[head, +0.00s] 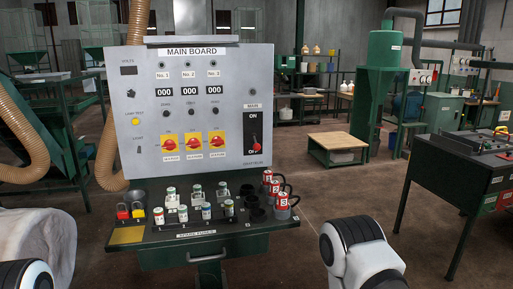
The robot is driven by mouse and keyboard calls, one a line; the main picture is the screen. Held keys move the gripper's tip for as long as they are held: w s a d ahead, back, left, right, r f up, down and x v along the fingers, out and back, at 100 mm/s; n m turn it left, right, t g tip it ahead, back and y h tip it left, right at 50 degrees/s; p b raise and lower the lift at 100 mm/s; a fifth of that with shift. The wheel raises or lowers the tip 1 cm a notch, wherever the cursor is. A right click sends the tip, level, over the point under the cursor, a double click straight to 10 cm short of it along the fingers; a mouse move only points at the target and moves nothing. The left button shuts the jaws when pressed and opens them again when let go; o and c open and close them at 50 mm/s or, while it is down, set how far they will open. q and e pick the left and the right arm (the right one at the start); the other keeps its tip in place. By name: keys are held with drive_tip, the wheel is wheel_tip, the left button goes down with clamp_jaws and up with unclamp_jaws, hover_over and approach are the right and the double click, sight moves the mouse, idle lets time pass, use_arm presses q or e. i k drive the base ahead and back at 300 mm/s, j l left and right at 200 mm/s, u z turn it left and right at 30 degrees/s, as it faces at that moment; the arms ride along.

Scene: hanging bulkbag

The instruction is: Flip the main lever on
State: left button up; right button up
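The main board (200,110) is a grey upright panel labelled MAIN BOARD, left of centre in the head view. The main lever (256,142) is on a black plate at the panel's right side, under the label MAIN. ON is written at the plate's top and OFF at its bottom. The lever's red handle is low on the plate, near OFF. Neither of my grippers shows. Only white and black links of my arms are at the bottom left and bottom right, apart from the board.
Three red-and-yellow rotary switches (192,144) are left of the lever. A green workbench (445,160) stands at right. The floor between is open.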

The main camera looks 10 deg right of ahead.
sight(256, 146)
drive_tip(key=i+l+u, duration=0.25)
drive_tip(key=i+l, duration=0.15)
drive_tip(key=l, duration=0.25)
drive_tip(key=i+l+u, duration=0.15)
drive_tip(key=l, duration=0.2)
drive_tip(key=i+l+u, duration=0.15)
drive_tip(key=l, duration=0.2)
drive_tip(key=i+l+u, duration=0.1)
drive_tip(key=l, duration=0.3)
drive_tip(key=i+l+u, duration=0.15)
drive_tip(key=l, duration=0.25)
drive_tip(key=i+l+u, duration=0.15)
drive_tip(key=l, duration=0.25)
